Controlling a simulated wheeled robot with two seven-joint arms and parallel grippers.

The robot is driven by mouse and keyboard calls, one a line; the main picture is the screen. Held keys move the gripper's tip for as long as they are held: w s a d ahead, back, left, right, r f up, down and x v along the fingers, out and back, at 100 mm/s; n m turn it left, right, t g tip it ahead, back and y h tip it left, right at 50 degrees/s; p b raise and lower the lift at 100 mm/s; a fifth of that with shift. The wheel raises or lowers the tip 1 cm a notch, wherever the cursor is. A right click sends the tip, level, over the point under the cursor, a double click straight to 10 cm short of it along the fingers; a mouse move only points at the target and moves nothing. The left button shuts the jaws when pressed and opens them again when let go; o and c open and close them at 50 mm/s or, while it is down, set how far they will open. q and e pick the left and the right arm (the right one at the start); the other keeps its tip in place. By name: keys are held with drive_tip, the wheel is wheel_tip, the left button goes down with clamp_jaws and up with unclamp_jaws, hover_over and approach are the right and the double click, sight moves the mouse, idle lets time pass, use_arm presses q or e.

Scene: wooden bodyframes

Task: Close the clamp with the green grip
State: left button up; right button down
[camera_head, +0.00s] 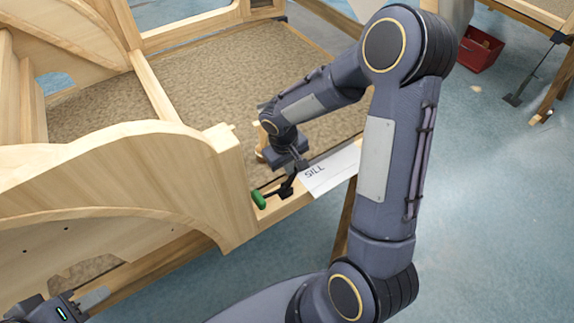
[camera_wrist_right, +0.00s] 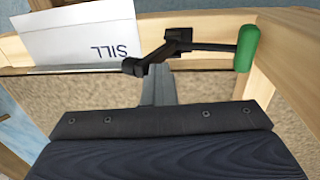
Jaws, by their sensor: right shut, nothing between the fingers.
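The clamp (camera_head: 285,188) is black and sits on the wooden sill rail, with its green grip (camera_head: 258,200) at the left end, beside the upright post. In the right wrist view the clamp (camera_wrist_right: 176,44) crosses the upper middle, and its green grip (camera_wrist_right: 247,48) is at the upper right. My right gripper (camera_head: 299,168) is shut and empty, its fingertips close to the clamp's black body. In the wrist view the right fingers (camera_wrist_right: 158,84) end just below the clamp; contact cannot be told. My left gripper (camera_head: 92,299) is at the lower left, partly cut off, its opening unclear.
A white paper marked SILL (camera_head: 332,171) lies on the rail to the right of the clamp. A curved wooden frame (camera_head: 130,165) with an upright post (camera_head: 232,185) stands left of the clamp. A red bin (camera_head: 480,50) is on the blue floor at the upper right.

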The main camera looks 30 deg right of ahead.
drive_tip(key=shift+d+y+p, duration=1.1)
drive_tip(key=shift+d+y, duration=0.1)
drive_tip(key=shift+w+d+f+y, duration=0.1)
drive_tip(key=shift+d+f+y, duration=0.15)
drive_tip(key=shift+y, duration=0.25)
drive_tip(key=shift+d+f+y, duration=0.45)
drive_tip(key=shift+d+y, duration=0.3)
drive_tip(key=shift+y, duration=0.15)
drive_tip(key=shift+w+d+f+y, duration=0.1)
drive_tip(key=shift+d+f+y, duration=0.5)
drive_tip(key=shift+y, duration=0.3)
drive_tip(key=shift+d+f+g+y+b, duration=0.35)
drive_tip(key=shift+f+y+b, duration=0.25)
drive_tip(key=shift+y+b, duration=0.3)
drive_tip(key=f+y+b, duration=0.1)
drive_tip(key=d+y+b, duration=0.1)
drive_tip(key=shift+w+d+f+y+b, duration=0.1)
drive_tip(key=shift+d+f+y+b, duration=0.05)
drive_tip(key=shift+f+y+b, duration=0.25)
drive_tip(key=shift+d+f+b, duration=0.2)
drive_tip(key=shift+f+b, duration=0.1)
drive_tip(key=shift+b, duration=0.35)
